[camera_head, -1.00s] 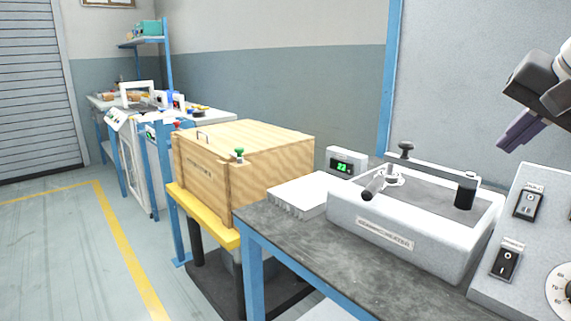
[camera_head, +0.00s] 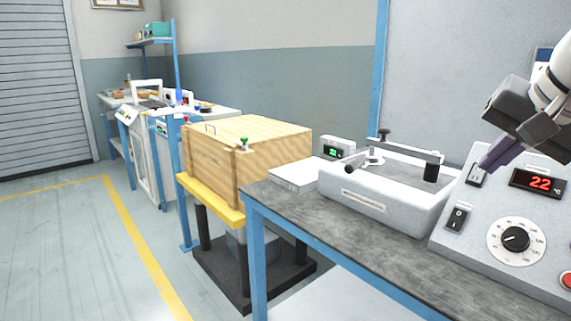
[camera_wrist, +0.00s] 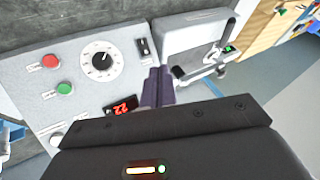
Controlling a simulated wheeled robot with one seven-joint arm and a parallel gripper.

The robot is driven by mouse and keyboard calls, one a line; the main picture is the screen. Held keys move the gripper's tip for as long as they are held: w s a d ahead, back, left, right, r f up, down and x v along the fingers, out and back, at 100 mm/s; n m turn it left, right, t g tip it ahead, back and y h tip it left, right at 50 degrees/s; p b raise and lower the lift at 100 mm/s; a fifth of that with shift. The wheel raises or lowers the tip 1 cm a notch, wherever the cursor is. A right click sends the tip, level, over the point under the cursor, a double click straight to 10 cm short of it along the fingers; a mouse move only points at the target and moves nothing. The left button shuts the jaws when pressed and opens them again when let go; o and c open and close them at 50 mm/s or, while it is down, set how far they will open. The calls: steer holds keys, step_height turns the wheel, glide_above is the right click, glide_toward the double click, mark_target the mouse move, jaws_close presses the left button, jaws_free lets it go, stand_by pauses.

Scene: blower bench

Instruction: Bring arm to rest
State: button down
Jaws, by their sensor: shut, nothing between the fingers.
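My gripper (camera_head: 492,158) is at the right of the head view, in front of the upper part of the grey control panel (camera_head: 476,240). Its purple fingers are together and hold nothing. In the wrist view the fingers (camera_wrist: 158,86) point at the bench between the control panel (camera_wrist: 75,75) and the white blower box (camera_wrist: 190,30). A small gap of air seems to lie between fingers and panel, but I cannot tell how much.
The panel has a red 22 display (camera_head: 538,183), a black dial (camera_head: 515,239) and rocker switches. The white blower box (camera_head: 385,205) with clamp handles stands left of it on the bench (camera_head: 350,228). A wooden crate (camera_head: 215,165) sits on a yellow-topped stand (camera_head: 212,203). Floor at left is clear.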

steer(key=s+a+f+n, duration=0.2)
steer(key=a+f, duration=0.3)
steer(key=f, duration=0.5)
steer(key=s+a+f+n+g, duration=0.1)
steer(key=s+a+f+n, duration=0.2)
steer(key=f, duration=0.7)
steer(key=s+a+f+n, duration=0.2)
steer(key=s+a+f, duration=0.2)
steer(key=a+f, duration=0.3)
step_height(320, 180, down, 3)
steer(key=shift+s+a+f+n+g+h, duration=0.1)
steer(key=shift+s+a+n+g+h, duration=0.1)
steer(key=shift+a+n+g+h, duration=0.15)
